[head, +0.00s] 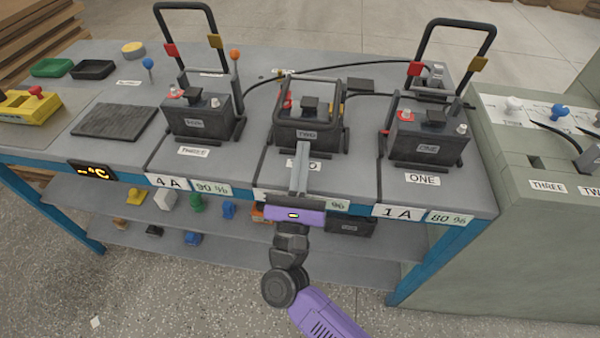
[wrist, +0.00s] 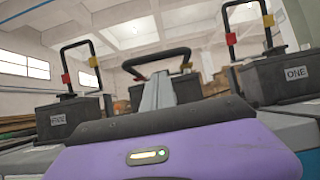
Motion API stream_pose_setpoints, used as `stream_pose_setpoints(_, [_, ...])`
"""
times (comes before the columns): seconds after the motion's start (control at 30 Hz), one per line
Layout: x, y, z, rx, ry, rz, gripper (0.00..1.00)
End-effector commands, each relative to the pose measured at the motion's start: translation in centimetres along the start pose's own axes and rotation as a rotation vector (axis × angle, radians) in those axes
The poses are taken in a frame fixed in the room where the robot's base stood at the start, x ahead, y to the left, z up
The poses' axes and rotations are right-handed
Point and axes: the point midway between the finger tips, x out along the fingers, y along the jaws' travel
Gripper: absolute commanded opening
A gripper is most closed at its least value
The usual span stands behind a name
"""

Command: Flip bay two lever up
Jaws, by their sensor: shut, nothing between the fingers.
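Bay two holds a dark battery labelled TWO (head: 307,134). Its black U-shaped lever (head: 310,76) is folded low over the battery, with red and yellow clips near it. In the wrist view this lever (wrist: 155,60) shows just beyond the fingers, tilted, lower than its neighbours. My gripper (head: 302,150) is shut and empty, in front of battery TWO, fingers pointing at it; it also shows in the wrist view (wrist: 158,82). Whether the fingertips touch the battery or lever, I cannot tell. The fingers hide part of the bay two label.
Bays THREE (head: 195,118) and ONE (head: 428,140) flank it, their U-shaped levers (head: 490,40) standing upright. An orange-knobbed stick (head: 235,56) stands between THREE and TWO. Black cables (head: 385,95) run behind. A grey-green cabinet (head: 540,230) stands at right; small parts lie on the lower shelf (head: 250,250).

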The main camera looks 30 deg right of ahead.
Motion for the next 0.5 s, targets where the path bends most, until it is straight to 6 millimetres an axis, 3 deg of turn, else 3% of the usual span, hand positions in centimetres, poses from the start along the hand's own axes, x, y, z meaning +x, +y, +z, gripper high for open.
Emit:
stream_pose_setpoints(0.2, [1.31,-0.01,1.38,0.000,0.000,0.000,0.00])
stream_pose_setpoints(0.5, [1.41,-0.01,1.45,-0.001,0.000,0.000,0.00])
